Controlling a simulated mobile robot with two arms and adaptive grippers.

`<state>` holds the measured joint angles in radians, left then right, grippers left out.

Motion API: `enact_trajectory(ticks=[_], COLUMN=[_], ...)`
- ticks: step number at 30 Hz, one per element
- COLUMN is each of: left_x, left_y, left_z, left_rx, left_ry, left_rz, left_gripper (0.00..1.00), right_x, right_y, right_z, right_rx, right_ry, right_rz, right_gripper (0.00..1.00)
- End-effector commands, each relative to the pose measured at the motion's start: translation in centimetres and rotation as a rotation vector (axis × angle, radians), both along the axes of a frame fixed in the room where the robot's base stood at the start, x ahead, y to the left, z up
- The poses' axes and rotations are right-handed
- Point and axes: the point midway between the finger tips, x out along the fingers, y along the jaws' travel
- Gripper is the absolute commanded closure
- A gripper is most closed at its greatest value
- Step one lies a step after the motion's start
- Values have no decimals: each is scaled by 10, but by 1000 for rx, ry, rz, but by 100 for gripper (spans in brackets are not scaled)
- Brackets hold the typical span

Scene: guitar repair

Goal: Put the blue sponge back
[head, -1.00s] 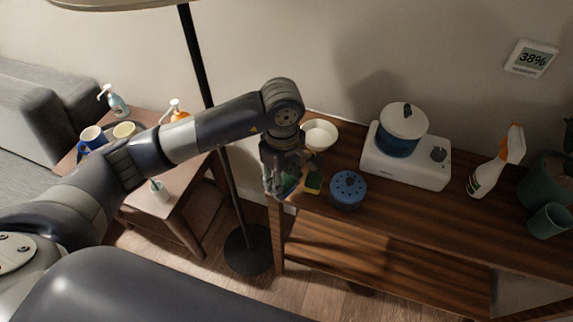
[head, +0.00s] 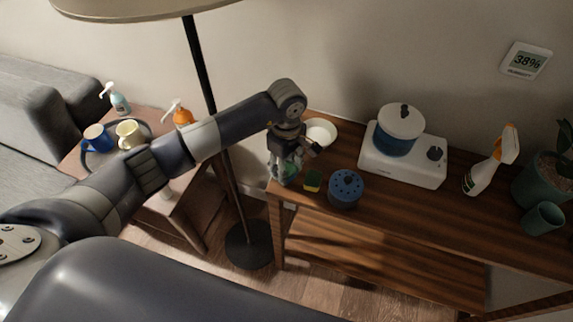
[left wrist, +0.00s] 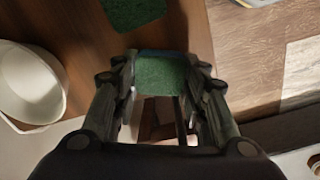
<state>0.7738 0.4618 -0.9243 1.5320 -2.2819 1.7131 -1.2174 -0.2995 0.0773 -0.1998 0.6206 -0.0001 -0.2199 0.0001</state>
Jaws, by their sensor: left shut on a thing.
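My left gripper (head: 285,172) is over the left end of the wooden shelf top in the head view. In the left wrist view its two fingers (left wrist: 160,90) are shut on the blue sponge (left wrist: 160,74). The sponge's green scouring face is toward the camera, and a thin blue edge shows along its far side. In the head view the fingers mostly hide it. A second sponge, yellow with a green top (head: 312,180), lies on the shelf just right of the gripper. Its green face also shows in the left wrist view (left wrist: 133,10). My right gripper is out of view.
A white bowl (head: 320,131) stands behind the gripper. A blue perforated round holder (head: 346,189) is to the right, then a white appliance with a blue pot (head: 397,140) and a spray bottle (head: 490,165). A lamp pole (head: 199,60) rises left of the shelf.

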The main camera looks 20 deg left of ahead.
Motion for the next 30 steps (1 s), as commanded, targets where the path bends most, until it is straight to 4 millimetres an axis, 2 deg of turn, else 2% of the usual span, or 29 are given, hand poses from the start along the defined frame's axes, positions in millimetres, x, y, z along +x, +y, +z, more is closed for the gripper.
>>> enact_trajectory(ticks=[5, 6, 8, 17, 22, 26, 30], left_x=[0, 0, 0, 0, 1, 2, 2], left_y=[0, 0, 0, 0, 0, 1, 1], left_z=[-5, -3, -3, -3, 4, 26, 58], left_rx=[1, 0, 0, 0, 0, 1, 0], left_ry=[0, 0, 0, 0, -3, -8, -9], left_rz=[0, 0, 0, 0, 0, -1, -1], left_gripper=[79, 53, 40, 40, 40, 40, 40], right_x=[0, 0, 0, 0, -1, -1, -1], right_y=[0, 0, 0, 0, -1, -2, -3], right_z=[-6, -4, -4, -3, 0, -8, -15], right_rx=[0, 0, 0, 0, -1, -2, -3], right_ry=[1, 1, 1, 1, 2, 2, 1], right_rz=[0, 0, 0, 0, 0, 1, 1], right_gripper=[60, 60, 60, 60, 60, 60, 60])
